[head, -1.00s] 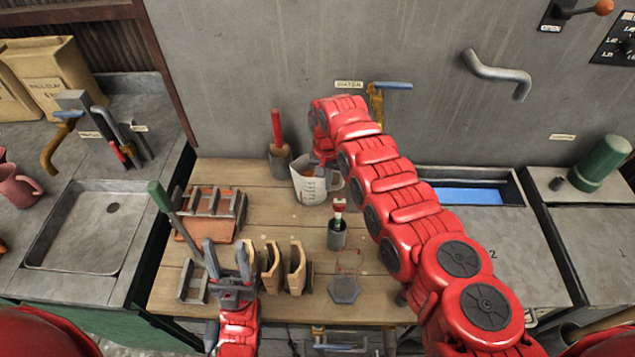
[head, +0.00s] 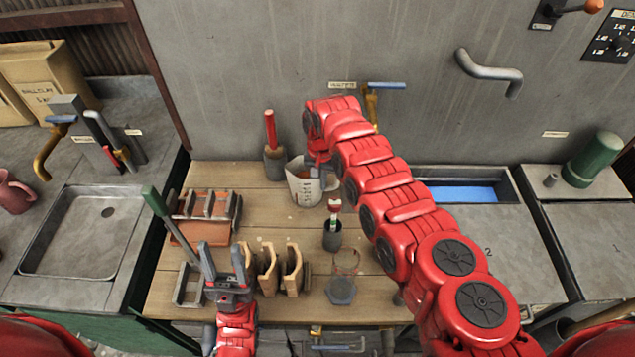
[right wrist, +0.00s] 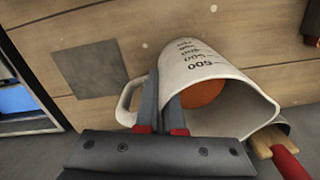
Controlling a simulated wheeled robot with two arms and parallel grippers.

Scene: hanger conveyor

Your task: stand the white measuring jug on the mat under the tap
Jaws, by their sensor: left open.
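The white measuring jug (head: 303,184) stands near the wall at the back of the wooden bench, orange inside. In the right wrist view the jug (right wrist: 225,75) shows dark scale marks and a handle. My right gripper (right wrist: 165,90) has its fingers either side of the jug's wall by the handle, closed on it. In the head view my arm hides most of that gripper. The tap (head: 372,100), with a blue lever, is on the wall to the right. A grey square mat (right wrist: 90,68) lies apart from the jug; my arm hides it in the head view. My left gripper (head: 222,255) is open and empty.
A pot with a red-handled tool (head: 274,160) stands left of the jug. A dark cup with a brush (head: 332,238) and wooden pieces (head: 292,270) lie in front. A tool rack (head: 205,220) is at left. A blue-filled basin (head: 470,193) is at right.

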